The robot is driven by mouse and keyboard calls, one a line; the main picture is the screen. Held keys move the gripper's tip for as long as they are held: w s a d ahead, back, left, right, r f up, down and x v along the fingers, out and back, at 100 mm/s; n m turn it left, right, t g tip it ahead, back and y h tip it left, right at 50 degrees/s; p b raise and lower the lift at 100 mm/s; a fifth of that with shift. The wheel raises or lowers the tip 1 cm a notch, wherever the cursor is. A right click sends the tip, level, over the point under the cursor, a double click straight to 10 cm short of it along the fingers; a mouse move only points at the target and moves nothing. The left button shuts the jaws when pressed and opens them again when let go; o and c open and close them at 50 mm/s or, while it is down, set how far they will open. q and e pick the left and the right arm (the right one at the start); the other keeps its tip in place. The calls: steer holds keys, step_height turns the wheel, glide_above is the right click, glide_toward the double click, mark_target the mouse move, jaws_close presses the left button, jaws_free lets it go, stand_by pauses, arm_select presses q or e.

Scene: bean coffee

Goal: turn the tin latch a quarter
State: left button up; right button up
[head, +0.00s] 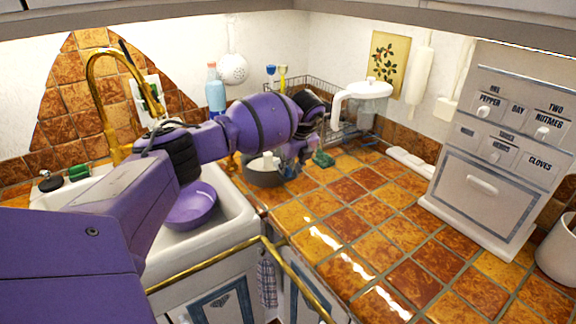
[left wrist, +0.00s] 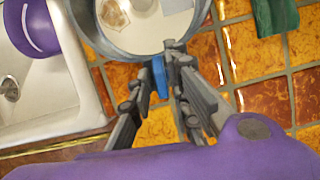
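The grey round tin (head: 263,178) stands on the tiled counter beside the sink, with something pale at its top. In the left wrist view its round metal rim (left wrist: 118,48) fills the top, with brown and pale things inside. A small blue latch (left wrist: 159,76) sits at the tin's near side. My left gripper (left wrist: 161,80) has its grey fingers close together on both sides of the latch, seemingly touching it. In the head view my left gripper (head: 298,150) is small and partly hidden by my purple arm, right by the tin. My right gripper is in neither view.
A purple bowl (head: 192,206) lies in the white sink (head: 238,212), left of the tin. A green cloth-like thing (head: 323,159) is just right of it, with a wire rack (head: 345,128) behind. The counter (head: 345,215) is clear toward the white cabinet (head: 485,190).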

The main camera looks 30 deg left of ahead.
arm_select(q)
steer(key=shift+r, duration=0.1)
steer(key=shift+r, duration=0.15)
steer(key=v, duration=1.1)
steer(key=shift+d+r, duration=0.2)
steer(key=shift+r, duration=0.05)
steer(key=shift+s+f, duration=0.15)
steer(key=shift+s, duration=0.05)
